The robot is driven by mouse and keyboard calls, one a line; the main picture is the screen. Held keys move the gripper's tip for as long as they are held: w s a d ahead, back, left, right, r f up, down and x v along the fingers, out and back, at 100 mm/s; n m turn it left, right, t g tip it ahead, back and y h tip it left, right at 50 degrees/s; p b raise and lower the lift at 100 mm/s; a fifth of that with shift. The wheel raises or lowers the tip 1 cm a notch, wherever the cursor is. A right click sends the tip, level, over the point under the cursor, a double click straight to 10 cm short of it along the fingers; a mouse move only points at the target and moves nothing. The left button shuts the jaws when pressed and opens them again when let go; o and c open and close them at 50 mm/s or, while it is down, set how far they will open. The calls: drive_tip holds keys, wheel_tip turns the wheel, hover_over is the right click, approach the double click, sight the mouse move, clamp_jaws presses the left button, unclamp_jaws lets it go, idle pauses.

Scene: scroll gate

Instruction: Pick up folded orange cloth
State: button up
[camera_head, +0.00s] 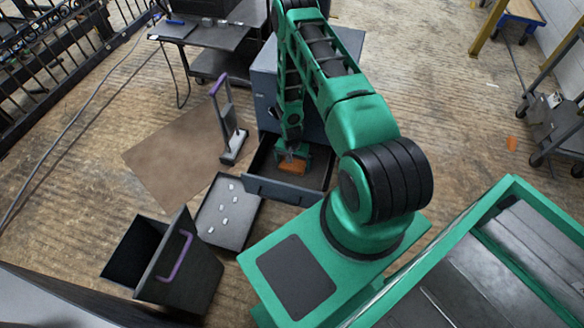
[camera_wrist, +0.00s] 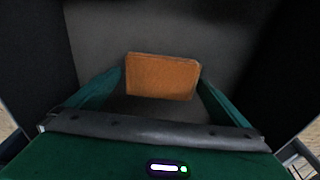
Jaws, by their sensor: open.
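The folded orange cloth (camera_wrist: 161,77) lies on the grey floor of an open drawer in the wrist view. It looks like a flat, nearly rectangular pad. My gripper (camera_wrist: 160,88) is open, with one green finger on each side of the cloth, left and right. I cannot tell whether the fingers touch it. In the head view the gripper (camera_head: 292,158) points down inside the drawer (camera_head: 283,191), and the cloth (camera_head: 291,169) shows small and orange just below it, partly covered by the gripper.
The drawer walls stand close around my gripper. The drawer belongs to a grey cabinet (camera_head: 347,46). A shallow tray (camera_head: 232,232) with several small white pieces, a dark bin with a purple handle (camera_head: 177,258) and an upright stand with a purple top (camera_head: 229,125) are to the left.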

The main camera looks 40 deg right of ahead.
drive_tip(key=shift+f, duration=0.5)
drive_tip(key=c, duration=0.9)
drive_tip(key=shift+r, duration=0.2)
